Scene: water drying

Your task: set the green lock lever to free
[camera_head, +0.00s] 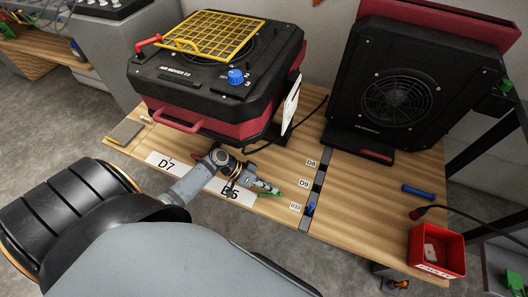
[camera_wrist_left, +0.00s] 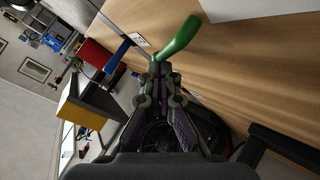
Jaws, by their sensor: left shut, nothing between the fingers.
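The green lock lever (camera_head: 270,195) lies low at the front edge of the wooden bench, left of the D10 label. It also shows in the left wrist view as a curved green handle (camera_wrist_left: 180,38), its lower end right at my fingertips. My left gripper (camera_head: 274,190) is shut with nothing between its fingers. In the left wrist view its closed tips (camera_wrist_left: 160,68) are beside the lever's base, and contact cannot be told. The lever's pivot is partly hidden by the gripper. My right gripper is in neither view.
A black and red air mover (camera_head: 190,85) with a yellow grille stands behind my left arm; another fan unit (camera_head: 395,95) stands at right. A blue lever (camera_head: 311,208) is just right of the green one. A red bin (camera_head: 437,262) sits at the front right.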

